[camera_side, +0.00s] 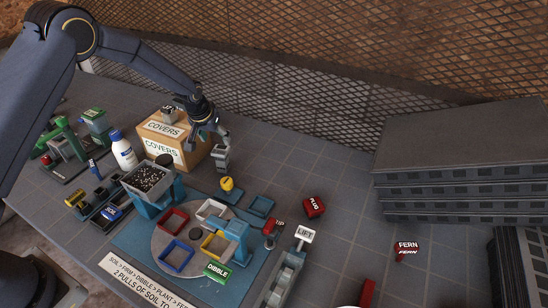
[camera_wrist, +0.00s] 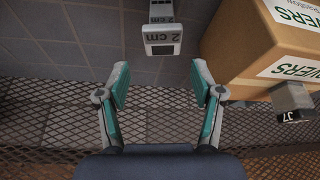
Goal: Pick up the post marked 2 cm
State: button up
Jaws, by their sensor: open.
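The post marked 2 cm (camera_wrist: 162,38) is grey with a pale label block, and its text appears upside down in the wrist view. In the side view the small grey post (camera_side: 221,157) stands on the table just right of the covers box; its label is too small to read there. My gripper (camera_wrist: 160,80) is open and empty, its teal-padded fingers spread wide. The post lies beyond the fingertips, roughly centred between them and not touching. In the side view my gripper (camera_side: 215,133) is just above the post's top.
A mesh fence (camera_side: 300,105) runs behind. A yellow-topped piece (camera_side: 227,184) stands in front.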

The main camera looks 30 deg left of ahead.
aim_at(221, 149)
jog(key=x, duration=0.6)
jog(key=shift+w, duration=0.1)
jog(key=shift+s+x, duration=0.15)
jog(key=shift+x, duration=1.25)
jog(key=shift+s+x, duration=0.15)
jog(key=shift+x, duration=1.25)
jog(key=shift+a+f, duration=0.1)
jog(key=shift+a, duration=0.05)
jog(key=shift+c, duration=0.3)
jog(key=c, duration=1)
